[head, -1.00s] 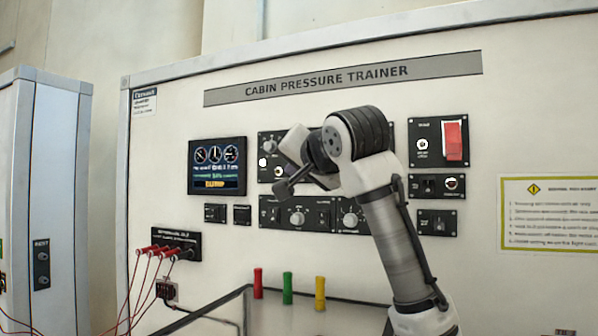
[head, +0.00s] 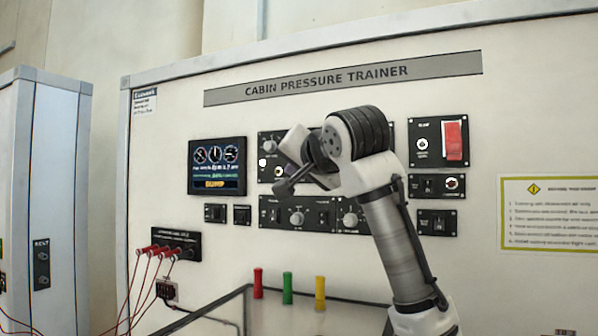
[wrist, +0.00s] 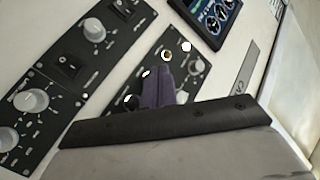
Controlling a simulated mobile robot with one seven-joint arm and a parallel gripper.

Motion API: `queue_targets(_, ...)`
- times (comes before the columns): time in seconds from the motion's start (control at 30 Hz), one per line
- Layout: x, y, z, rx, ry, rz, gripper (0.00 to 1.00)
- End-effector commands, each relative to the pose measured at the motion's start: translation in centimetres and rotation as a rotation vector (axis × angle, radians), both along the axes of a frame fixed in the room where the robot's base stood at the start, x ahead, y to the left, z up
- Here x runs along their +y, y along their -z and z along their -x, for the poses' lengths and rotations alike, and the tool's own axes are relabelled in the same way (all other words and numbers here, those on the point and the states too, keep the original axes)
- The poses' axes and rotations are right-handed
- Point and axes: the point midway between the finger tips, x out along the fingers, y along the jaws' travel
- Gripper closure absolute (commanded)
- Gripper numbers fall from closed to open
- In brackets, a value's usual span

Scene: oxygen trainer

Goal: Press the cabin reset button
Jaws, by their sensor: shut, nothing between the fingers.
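A round ringed button (head: 279,171) sits low on the left part of the upper black panel (head: 263,143), under a knob. Its label is too small to read, so I cannot confirm that it is the cabin reset button. It also shows in the wrist view (wrist: 167,56), just beyond my fingertips. My gripper (head: 281,188) is shut and empty, pointing at the panel close to this button. In the wrist view its dark fingers (wrist: 164,74) hide part of the panel. I cannot tell whether they touch the button. My arm hides the right part of that panel.
A white round light (head: 263,162) is left of the button. A display (head: 217,166) is further left. A lower panel with knobs (head: 297,217) lies beneath. A red switch (head: 454,139) is at right. Red, green and yellow pegs (head: 287,288) stand below.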

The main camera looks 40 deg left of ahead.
Motion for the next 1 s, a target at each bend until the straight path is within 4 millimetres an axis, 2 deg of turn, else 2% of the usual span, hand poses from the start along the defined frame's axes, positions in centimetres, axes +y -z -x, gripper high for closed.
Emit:
queue_targets(0.57, 0.0, 0.0, -0.02, 0.0, 0.0, 0.0, 1.0)
queue_targets(1.0, 0.19, 0.0, -0.87, 0.0, 0.001, -0.001, 1.0)
